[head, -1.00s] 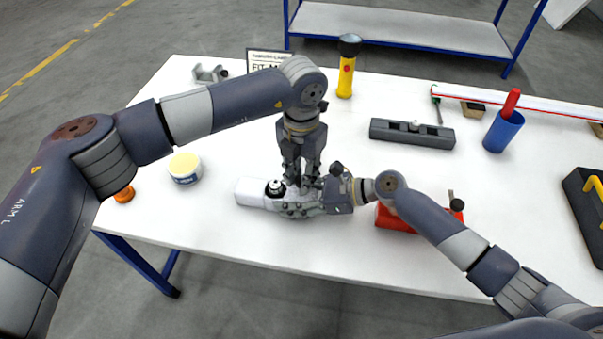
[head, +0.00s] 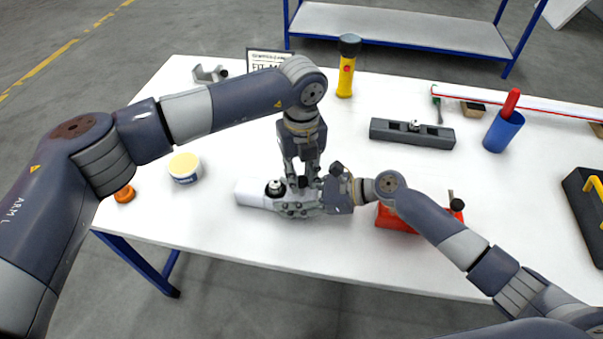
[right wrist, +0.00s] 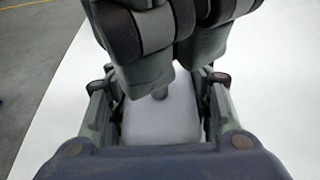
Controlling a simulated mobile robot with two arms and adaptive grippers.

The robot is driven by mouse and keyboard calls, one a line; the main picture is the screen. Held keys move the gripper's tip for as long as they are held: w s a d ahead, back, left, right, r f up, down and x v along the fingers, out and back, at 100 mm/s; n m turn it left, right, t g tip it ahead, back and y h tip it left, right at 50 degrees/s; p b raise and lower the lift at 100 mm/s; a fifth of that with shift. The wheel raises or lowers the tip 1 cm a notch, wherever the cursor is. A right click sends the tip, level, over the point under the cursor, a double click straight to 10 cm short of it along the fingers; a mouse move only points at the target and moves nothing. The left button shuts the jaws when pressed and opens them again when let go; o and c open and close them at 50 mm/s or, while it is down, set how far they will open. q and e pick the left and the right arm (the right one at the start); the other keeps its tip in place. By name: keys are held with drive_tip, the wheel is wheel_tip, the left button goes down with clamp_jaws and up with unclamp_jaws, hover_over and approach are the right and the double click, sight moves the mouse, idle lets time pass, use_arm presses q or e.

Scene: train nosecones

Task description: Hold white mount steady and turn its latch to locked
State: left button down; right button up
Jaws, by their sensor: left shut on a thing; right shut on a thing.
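The white mount (head: 251,193) lies flat near the table's front edge, left of the middle in the head view. It also shows in the right wrist view (right wrist: 160,120). A dark round knob (head: 275,187) stands on its top. My right gripper (head: 290,205) reaches in from the right and is shut on the mount, one finger along each side. My left gripper (head: 302,181) points down from above and is shut at the mount's top, just right of the knob. The latch is hidden by the left fingers, so its position cannot be told.
A red block (head: 392,219) lies under my right forearm. A cream-lidded tub (head: 185,168) and an orange cap (head: 125,194) are at left. A grey slotted block (head: 412,134), a yellow flashlight (head: 346,75) and a blue cup (head: 503,132) stand farther back.

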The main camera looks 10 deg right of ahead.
sight(301, 179)
use_arm(q)
drive_tip(key=shift+n, duration=1.5)
use_arm(e)
drive_tip(key=shift+f, duration=0.1)
use_arm(q)
drive_tip(key=c, duration=1.3)
unclamp_jaws()
drive_tip(key=shift+c, duration=0.2)
wheel_tip(301, 179, up, 12)
